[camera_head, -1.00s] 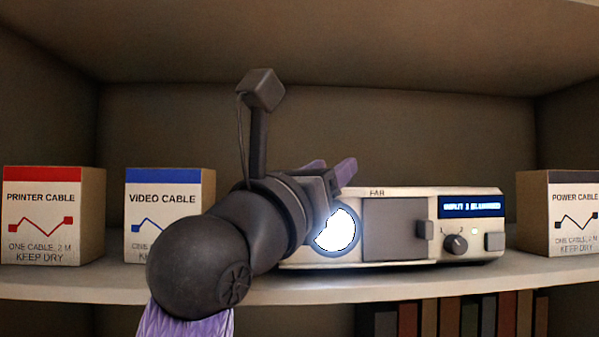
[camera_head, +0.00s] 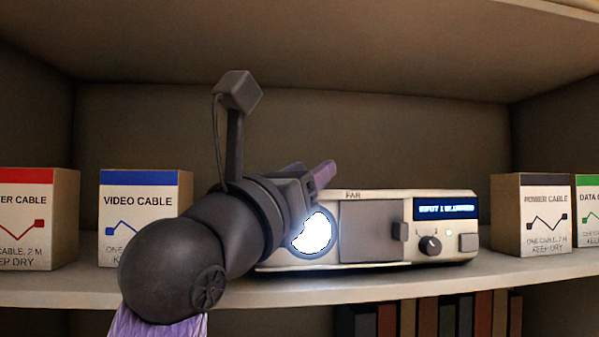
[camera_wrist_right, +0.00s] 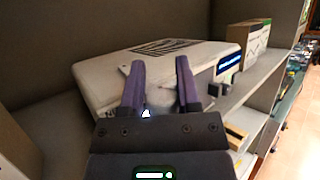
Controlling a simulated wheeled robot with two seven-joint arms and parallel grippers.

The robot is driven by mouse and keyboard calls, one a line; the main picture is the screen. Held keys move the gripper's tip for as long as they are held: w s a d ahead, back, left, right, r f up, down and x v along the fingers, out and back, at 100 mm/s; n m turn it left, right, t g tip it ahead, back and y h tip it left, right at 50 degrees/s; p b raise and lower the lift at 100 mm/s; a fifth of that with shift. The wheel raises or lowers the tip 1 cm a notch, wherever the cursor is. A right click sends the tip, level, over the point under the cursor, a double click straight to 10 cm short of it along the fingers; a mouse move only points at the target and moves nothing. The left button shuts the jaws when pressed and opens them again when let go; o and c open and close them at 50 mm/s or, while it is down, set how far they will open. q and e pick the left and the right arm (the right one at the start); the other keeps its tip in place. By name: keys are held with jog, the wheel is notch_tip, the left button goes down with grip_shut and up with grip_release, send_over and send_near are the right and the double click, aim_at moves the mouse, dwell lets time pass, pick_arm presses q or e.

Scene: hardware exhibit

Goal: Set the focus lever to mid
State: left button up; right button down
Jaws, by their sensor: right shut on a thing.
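The white projector (camera_head: 455,259) stands on the shelf, with a glowing round lens (camera_head: 312,234), a grey front panel (camera_head: 369,231) and a blue display (camera_head: 444,207) whose text is hard to read. "FAR" is printed at its top front edge. My right gripper (camera_head: 310,177) reaches over the projector's left end, above the lens. In the right wrist view, its purple fingers (camera_wrist_right: 160,90) stand at the projector's top front edge, shut on the focus lever, which the fingers and arm mostly hide. The lever's exact position cannot be told. My left gripper is not in view.
Boxes stand on the shelf: printer cable (camera_head: 25,225) and video cable (camera_head: 140,200) at left, power cable (camera_head: 530,222) and a data box (camera_head: 588,220) at right. A knob (camera_head: 430,245) and button are on the projector's front. Books (camera_head: 430,318) stand below.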

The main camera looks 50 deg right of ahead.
jog(key=shift+d+f, duration=0.15)
jog(key=shift+f, duration=0.1)
jog(key=c, duration=0.7)
grip_release()
jog(key=shift+o, duration=1.1)
jog(key=shift+s+d, duration=0.15)
jog(key=shift+s, duration=0.1)
jog(key=shift+o, duration=0.6)
jog(key=shift+d, duration=0.25)
jog(key=w+b+v, duration=0.1)
jog(key=b+v, duration=0.3)
jog(key=v, duration=0.6)
jog(key=shift+s, duration=0.3)
